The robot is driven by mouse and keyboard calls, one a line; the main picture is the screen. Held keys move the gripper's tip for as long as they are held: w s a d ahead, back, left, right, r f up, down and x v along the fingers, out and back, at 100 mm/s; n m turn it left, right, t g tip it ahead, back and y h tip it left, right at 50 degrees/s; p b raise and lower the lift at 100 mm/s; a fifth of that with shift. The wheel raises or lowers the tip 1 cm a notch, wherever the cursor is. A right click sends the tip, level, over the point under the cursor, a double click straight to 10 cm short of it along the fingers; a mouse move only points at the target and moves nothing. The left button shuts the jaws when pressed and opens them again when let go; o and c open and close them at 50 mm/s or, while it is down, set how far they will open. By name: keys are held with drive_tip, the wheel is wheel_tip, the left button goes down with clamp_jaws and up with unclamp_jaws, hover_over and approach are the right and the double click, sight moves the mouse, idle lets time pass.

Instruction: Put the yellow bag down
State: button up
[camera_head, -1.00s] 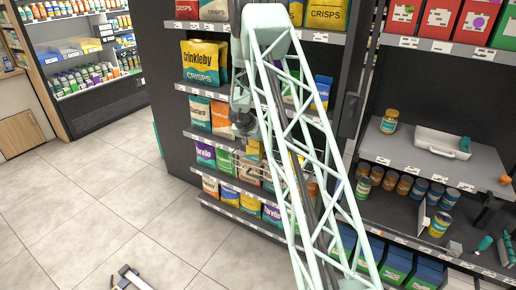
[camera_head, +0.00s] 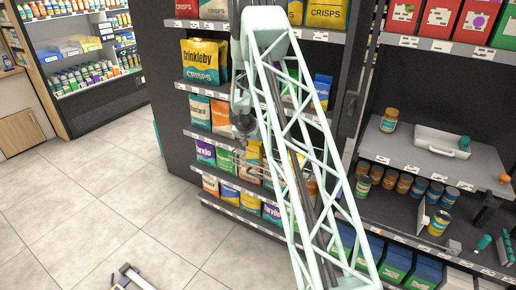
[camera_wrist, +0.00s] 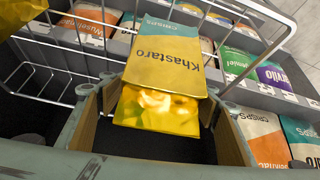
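The yellow bag (camera_wrist: 165,60), lettered "Khastaro" with a teal end, fills the space between the two fingers of my gripper (camera_wrist: 165,85) in the wrist view. The fingertips press against its two sides, and my gripper looks shut on it. In the head view the yellow bag (camera_head: 254,151) shows small, partly behind my arm, over a wire rack (camera_head: 250,170) in front of the crisps shelves. In the wrist view, wires of the rack (camera_wrist: 70,75) run on both sides of the bag. The bag's far underside is hidden.
Shelves of crisps bags (camera_head: 205,152) stand close behind the rack. Another yellow bag (camera_wrist: 20,12) shows at the wrist view's upper left corner. Jars and a white tray (camera_head: 440,142) are on the shelves to the right. The tiled floor (camera_head: 90,210) at left is open.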

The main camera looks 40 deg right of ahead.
sight(253, 145)
drive_tip(key=shift+o, duration=0.7)
drive_tip(key=shift+r, duration=0.2)
drive_tip(key=shift+r, duration=0.45)
drive_tip(key=p+v, duration=0.3)
drive_tip(key=v, duration=0.9)
drive_tip(key=shift+p, duration=0.3)
